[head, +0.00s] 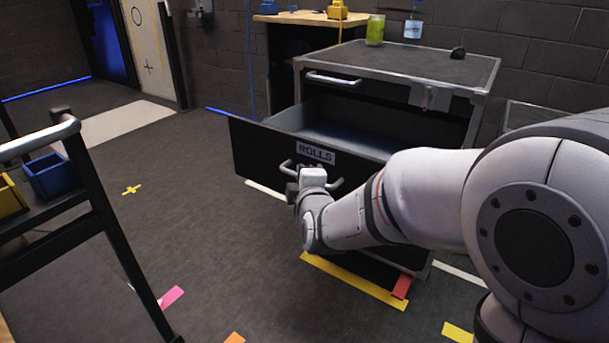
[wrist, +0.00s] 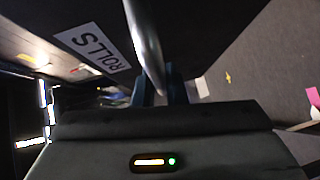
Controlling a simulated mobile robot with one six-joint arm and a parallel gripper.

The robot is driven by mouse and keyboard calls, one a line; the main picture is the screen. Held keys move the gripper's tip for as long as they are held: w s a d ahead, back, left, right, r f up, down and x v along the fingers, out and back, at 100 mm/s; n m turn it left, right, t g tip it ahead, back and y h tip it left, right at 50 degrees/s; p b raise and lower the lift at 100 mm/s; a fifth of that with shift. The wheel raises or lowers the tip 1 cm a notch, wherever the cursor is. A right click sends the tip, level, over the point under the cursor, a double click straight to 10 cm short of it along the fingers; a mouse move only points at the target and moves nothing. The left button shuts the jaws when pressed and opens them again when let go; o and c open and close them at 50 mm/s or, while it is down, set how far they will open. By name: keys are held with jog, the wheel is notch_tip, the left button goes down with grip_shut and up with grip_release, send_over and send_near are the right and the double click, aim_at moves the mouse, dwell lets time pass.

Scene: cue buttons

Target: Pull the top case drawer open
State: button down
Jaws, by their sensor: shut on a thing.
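The dark case (head: 420,65) stands at the back with a grey top framed in metal. Its drawer (head: 265,150), labelled ROLLS, is pulled well out, and its inside shows behind the front. A silver bar handle (head: 286,168) runs across the drawer front below the label. My gripper (head: 300,180) is at this handle and shut on it, hiding its middle. In the wrist view the handle (wrist: 144,40) runs down between the fingers, beside the ROLLS label (wrist: 93,48). I cannot see into the lower part of the case, behind my arm.
Another bar handle (head: 333,78) and a latch (head: 430,97) sit on the case's upper edge. A green jar (head: 375,30) and a small dark lump (head: 457,52) stand on top. A cart (head: 95,190) with bins stands at left. The floor between cart and drawer is mostly clear, with tape marks.

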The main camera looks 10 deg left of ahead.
jog(key=c, duration=1.5)
grip_release()
jog(key=shift+p+v, duration=1.2)
jog(key=shift+v, duration=2.65)
